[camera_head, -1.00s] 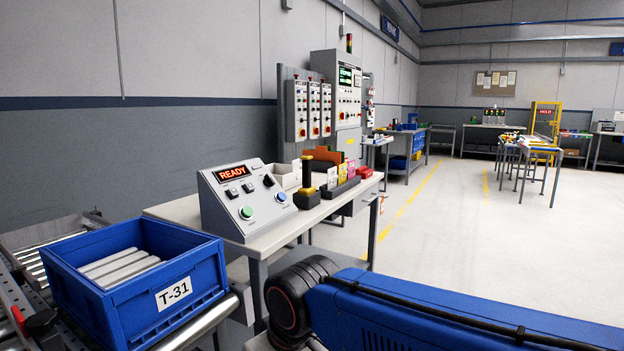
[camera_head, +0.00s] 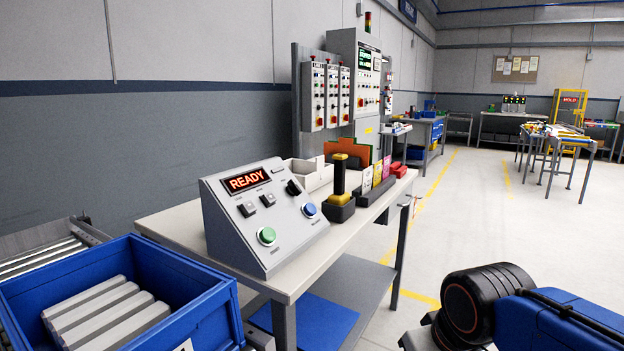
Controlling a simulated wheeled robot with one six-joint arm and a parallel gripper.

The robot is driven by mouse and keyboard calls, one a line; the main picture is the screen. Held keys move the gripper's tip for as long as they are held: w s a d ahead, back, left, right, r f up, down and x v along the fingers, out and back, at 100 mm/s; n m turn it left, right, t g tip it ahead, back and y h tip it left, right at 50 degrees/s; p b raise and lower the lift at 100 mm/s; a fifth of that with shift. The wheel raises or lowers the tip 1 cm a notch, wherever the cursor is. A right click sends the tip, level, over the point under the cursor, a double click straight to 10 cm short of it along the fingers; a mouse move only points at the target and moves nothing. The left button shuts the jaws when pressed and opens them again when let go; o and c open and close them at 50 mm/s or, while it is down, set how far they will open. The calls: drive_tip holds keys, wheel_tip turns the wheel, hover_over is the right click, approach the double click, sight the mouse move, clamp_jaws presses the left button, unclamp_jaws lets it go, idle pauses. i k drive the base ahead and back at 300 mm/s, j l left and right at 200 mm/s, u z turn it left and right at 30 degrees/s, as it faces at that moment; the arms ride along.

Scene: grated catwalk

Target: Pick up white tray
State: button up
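A white open-topped tray (camera_head: 313,172) sits on the workbench, behind the grey control box. Its lower part is partly hidden by the box. Part of my arm, blue and black, shows at the bottom right, apart from the bench. My gripper is out of view.
The control box (camera_head: 262,216) with a READY display stands at the bench (camera_head: 170,222) front. A black and yellow joystick (camera_head: 340,190) and card holders (camera_head: 376,185) stand right of the tray. A blue crate (camera_head: 178,270) with grey bars is at the lower left.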

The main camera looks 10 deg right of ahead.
sight(312, 176)
drive_tip(key=u, duration=0.3)
drive_tip(key=i+l+u, duration=0.1)
drive_tip(key=l+u, duration=0.8)
drive_tip(key=l, duration=0.2)
